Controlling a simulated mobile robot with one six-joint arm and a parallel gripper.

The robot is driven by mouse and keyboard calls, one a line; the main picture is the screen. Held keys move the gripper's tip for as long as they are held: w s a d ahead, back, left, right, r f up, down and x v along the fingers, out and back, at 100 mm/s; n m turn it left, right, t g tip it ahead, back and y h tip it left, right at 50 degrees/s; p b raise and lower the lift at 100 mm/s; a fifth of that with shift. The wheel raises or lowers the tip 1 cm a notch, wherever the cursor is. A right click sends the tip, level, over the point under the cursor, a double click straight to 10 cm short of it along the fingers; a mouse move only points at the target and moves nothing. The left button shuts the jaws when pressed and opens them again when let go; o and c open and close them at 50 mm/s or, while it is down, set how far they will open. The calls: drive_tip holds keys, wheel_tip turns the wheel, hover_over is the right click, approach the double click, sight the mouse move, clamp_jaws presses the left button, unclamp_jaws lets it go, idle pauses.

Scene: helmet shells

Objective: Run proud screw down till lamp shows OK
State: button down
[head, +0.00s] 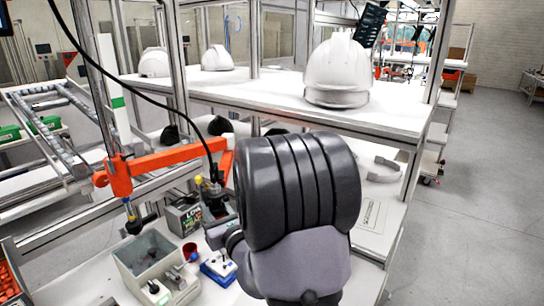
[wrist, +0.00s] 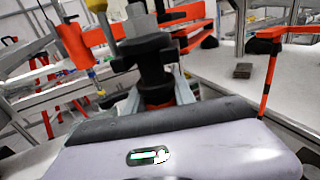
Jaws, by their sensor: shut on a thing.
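My dark arm fills the middle of the head view and hides most of my gripper. In the wrist view my gripper (wrist: 152,68) is shut around a driver with a yellow and grey upper body (wrist: 138,24). The same upright driver (head: 211,187) shows in the head view left of my arm, with a black cable running up from it. A grey box (head: 185,216) with lettering that seems to read LOW stands beside it; I cannot tell a lamp state for sure. The proud screw is not visible, and the driver's tip is hidden.
An orange jointed arm (head: 165,160) with a second hanging tool (head: 133,217) spans the left. On the bench are a grey bin (head: 128,262), a red cup (head: 190,251) and a blue-white piece (head: 218,265). White helmet shells (head: 338,75) stand on the shelf above.

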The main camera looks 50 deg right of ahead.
drive_tip(key=shift+f, duration=0.1)
drive_tip(key=shift+f+b, duration=0.7)
drive_tip(key=shift+f, duration=0.05)
drive_tip(key=shift+a+f+b, duration=0.1)
drive_tip(key=shift+f+b, duration=0.55)
drive_tip(key=shift+f, duration=0.2)
idle(2.1)
wheel_tip(320, 180, up, 6)
drive_tip(key=p, duration=0.5)
drive_tip(key=shift+p, duration=0.35)
drive_tip(key=shift+r, duration=0.1)
